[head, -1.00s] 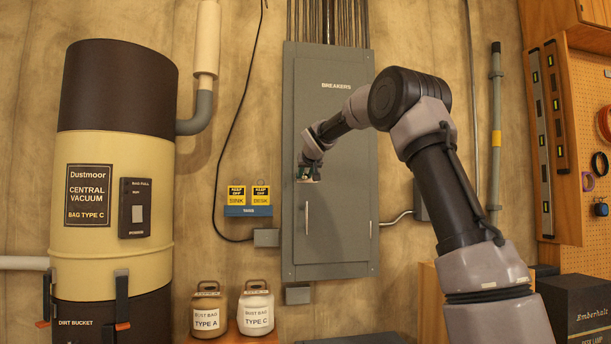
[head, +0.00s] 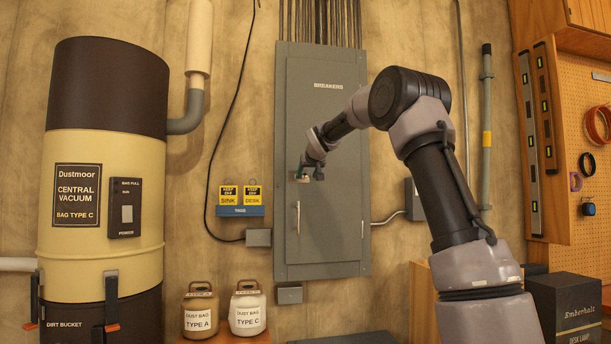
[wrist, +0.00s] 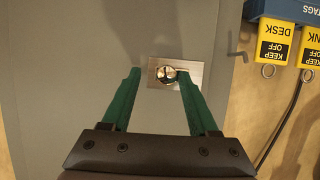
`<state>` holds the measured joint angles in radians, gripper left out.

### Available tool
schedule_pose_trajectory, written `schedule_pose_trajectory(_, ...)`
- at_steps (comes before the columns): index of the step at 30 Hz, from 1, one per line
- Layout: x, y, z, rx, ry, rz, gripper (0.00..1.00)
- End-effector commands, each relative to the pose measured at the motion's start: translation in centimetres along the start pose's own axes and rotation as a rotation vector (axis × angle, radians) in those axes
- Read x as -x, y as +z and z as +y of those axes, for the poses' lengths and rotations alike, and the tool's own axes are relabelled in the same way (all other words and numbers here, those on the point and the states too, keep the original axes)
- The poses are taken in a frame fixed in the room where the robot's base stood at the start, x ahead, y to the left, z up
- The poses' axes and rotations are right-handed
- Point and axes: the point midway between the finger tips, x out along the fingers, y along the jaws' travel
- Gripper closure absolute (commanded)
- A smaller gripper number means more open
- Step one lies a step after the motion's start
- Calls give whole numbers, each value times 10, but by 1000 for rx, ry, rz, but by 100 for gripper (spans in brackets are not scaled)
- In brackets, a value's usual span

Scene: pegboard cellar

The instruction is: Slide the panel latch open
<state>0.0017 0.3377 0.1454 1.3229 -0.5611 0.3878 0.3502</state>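The panel is a tall grey breaker cabinet door (head: 325,130) on the wall, marked BREAKERS. In the wrist view its latch (wrist: 168,75) is a small round metal knob on a shiny rectangular plate (wrist: 197,72). In the head view only a pale bit of the latch plate (head: 301,178) shows beside my wrist. My gripper (wrist: 159,74) has its green fingers spread at the plate, with the knob between the tips, closer to the right finger. A gap shows at the left finger; I cannot tell whether the right one touches. It also shows small in the head view (head: 304,168).
A vertical door handle (head: 298,217) is below the latch. Yellow KEEP OFF tags (head: 241,195) hang on a blue holder left of the cabinet. A vacuum drum (head: 100,210) stands far left, two dust-bag jugs (head: 248,312) low down, and a pegboard (head: 585,150) at right.

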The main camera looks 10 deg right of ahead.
Motion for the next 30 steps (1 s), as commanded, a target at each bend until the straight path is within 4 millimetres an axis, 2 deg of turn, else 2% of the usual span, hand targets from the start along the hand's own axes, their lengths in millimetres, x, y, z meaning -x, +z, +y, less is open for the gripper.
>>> schedule_pose_trajectory(7,0,0,-2,0,-3,-1,41)
schedule_pose_trajectory(11,9,0,-2,0,-3,0,41)
schedule_pose_trajectory(24,90,0,-2,0,-3,2,41)
schedule_pose_trajectory(30,107,0,-1,1,-2,0,41)
